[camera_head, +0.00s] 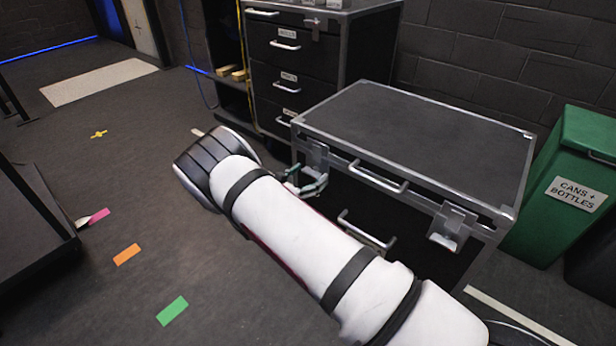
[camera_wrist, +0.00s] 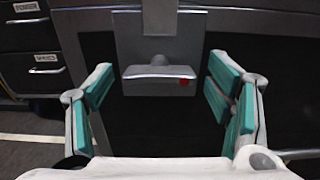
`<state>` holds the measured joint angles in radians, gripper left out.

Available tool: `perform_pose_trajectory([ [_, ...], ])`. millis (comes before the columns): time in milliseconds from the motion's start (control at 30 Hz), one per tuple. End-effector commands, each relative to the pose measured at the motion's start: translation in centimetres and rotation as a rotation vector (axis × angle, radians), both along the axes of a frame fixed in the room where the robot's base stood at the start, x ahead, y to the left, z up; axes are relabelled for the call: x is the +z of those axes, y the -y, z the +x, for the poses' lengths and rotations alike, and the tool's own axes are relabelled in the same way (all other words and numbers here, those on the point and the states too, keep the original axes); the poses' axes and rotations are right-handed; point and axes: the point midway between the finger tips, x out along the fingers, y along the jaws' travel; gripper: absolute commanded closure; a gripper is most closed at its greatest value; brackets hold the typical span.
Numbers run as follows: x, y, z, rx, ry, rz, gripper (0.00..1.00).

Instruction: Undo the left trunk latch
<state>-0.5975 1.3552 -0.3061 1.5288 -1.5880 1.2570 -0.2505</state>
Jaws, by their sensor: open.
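The black trunk (camera_head: 415,135) with metal edges stands right of centre in the head view, its lid closed. The left trunk latch (camera_head: 317,153) is a grey metal plate at the left of its front face. In the wrist view the latch (camera_wrist: 158,40) is straight ahead, with a projecting lower lip and a small red mark on it. My gripper (camera_head: 307,182) is open just in front of and below this latch. In the wrist view its teal-padded fingers (camera_wrist: 160,82) stand on either side of the lip, apparently apart from it. The right latch (camera_head: 452,227) is farther right.
A bar handle (camera_head: 378,178) is between the latches, and another handle (camera_head: 367,231) is lower on the front. A drawer cabinet (camera_head: 290,80) stands behind the trunk. A green bin (camera_head: 570,190) is close on its right. Open floor (camera_head: 90,200) lies left.

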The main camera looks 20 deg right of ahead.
Motion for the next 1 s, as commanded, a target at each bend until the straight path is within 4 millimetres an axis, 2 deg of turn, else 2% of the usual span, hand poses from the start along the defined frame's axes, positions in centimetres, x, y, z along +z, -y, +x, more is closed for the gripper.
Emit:
perform_pose_trajectory([
  [100, 0.02, -0.03, 0.0, 0.0, 0.0, 0.0, 0.26],
  [300, 0.02, -0.04, -0.01, 0.0, 0.0, 0.0, 0.72],
  [333, 0.02, -0.04, -0.02, 0.0, 0.0, 0.0, 0.75],
  [667, -0.01, -0.06, -0.04, 0.0, 0.023, 0.017, 0.75],
  [1000, -0.04, -0.1, -0.03, 0.001, 0.19, 0.138, 0.75],
])
